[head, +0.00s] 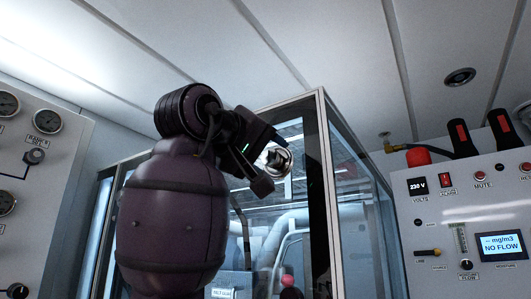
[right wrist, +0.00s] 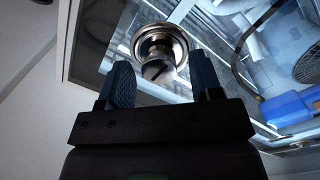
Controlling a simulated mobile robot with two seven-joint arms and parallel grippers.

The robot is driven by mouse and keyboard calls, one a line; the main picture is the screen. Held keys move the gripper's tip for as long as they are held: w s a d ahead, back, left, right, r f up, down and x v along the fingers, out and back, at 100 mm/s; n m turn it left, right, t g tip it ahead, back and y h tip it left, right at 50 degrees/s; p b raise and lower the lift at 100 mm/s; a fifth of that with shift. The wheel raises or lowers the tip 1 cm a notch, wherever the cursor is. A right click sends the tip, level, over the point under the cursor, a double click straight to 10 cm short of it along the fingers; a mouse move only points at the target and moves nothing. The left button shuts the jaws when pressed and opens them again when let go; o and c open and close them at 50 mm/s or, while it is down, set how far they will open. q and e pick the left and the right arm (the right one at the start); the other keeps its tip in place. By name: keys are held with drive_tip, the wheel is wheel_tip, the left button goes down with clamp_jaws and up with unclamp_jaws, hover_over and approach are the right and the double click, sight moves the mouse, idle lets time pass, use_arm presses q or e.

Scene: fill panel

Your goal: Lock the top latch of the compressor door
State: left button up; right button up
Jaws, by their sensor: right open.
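The top latch (head: 279,160) is a round silver fitting with a slotted knob, near the top of the glass compressor door (head: 300,215). In the right wrist view the latch (right wrist: 160,52) shows as a metal ring with a slotted centre. My right gripper (head: 268,162) is at the latch in the head view, and its arm hides part of the door. In the right wrist view the right gripper (right wrist: 163,75) is open, with blue-grey fingers on both sides of the latch's lower part. I cannot tell whether they touch it. My left gripper is not in view.
A gauge panel (head: 45,190) stands at the left. A control panel (head: 470,215) with a red lamp (head: 418,157) and dark bottle-like parts stands at the right. The cabinet's dark frame (head: 322,180) edges the door. Blue parts (right wrist: 290,107) show behind the glass.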

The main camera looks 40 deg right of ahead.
drive_tip(key=shift+c, duration=0.3)
drive_tip(key=c, duration=0.9)
drive_tip(key=shift+o, duration=0.2)
